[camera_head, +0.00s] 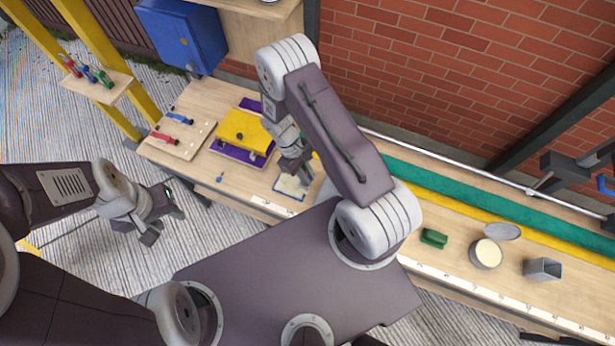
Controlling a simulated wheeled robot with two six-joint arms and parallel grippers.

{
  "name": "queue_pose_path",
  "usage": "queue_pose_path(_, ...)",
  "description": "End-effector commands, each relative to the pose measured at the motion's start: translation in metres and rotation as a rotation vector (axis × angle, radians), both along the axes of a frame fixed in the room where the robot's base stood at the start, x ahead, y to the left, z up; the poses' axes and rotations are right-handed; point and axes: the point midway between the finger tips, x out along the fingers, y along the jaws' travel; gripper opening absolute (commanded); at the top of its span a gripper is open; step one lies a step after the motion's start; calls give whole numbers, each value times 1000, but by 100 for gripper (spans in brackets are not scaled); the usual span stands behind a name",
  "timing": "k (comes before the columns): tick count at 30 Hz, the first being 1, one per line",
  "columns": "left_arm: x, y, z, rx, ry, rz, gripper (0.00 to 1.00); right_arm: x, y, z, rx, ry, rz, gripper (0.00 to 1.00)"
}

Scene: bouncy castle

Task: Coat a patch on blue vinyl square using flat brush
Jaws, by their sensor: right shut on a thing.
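The blue vinyl square (277,188) lies on the workbench near its front edge. Its blue border shows around a pale, cream-coloured middle. My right gripper (299,176) is just above the square, pointing down, and hides part of it. It is shut on what appears to be the flat brush, which is too small and covered to make out; I cannot tell if its bristles touch the square. An open can with cream-coloured contents (487,253) stands at the bench's right. My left gripper (164,218) is open and empty, off the bench's front left edge.
A yellow and purple clamped stack (243,131) and a board with red and blue tools (180,136) lie left on the bench. A round lid (502,231), green block (434,238) and grey metal box (542,268) are right. Teal and yellow strips run along the back.

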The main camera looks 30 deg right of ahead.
Motion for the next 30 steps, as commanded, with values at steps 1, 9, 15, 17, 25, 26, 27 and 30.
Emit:
queue_pose_path(1, 0, 0, 8, 0, 0, 0, 36, 0, 0, 9, 0, -1, 0, 0)
queue_pose_path(9, 0, 0, 26, 0, 0, 0, 36, 1, 1, 33, 0, -1, -1, 0)
queue_pose_path(15, 0, 0, 39, 0, 0, 0, 36, 2, 1, 50, 0, 0, -1, 0)
queue_pose_path(17, 0, 0, 41, 0, 0, 0, 36, 2, 1, 53, 0, 1, -1, 0)
queue_pose_path(25, 0, 0, 41, 0, 0, 0, 36, 2, 1, 54, 0, 0, -1, 0)
queue_pose_path(26, 0, 0, 41, 0, 0, 0, 36, 2, 1, 54, 0, 0, -1, 0)
queue_pose_path(27, 0, 0, 41, 0, 0, 0, 36, 2, 1, 54, 0, 0, -1, 0)
queue_pose_path(30, 0, 0, 41, 0, 0, 0, 36, 2, 1, 54, 0, 0, -1, 0)
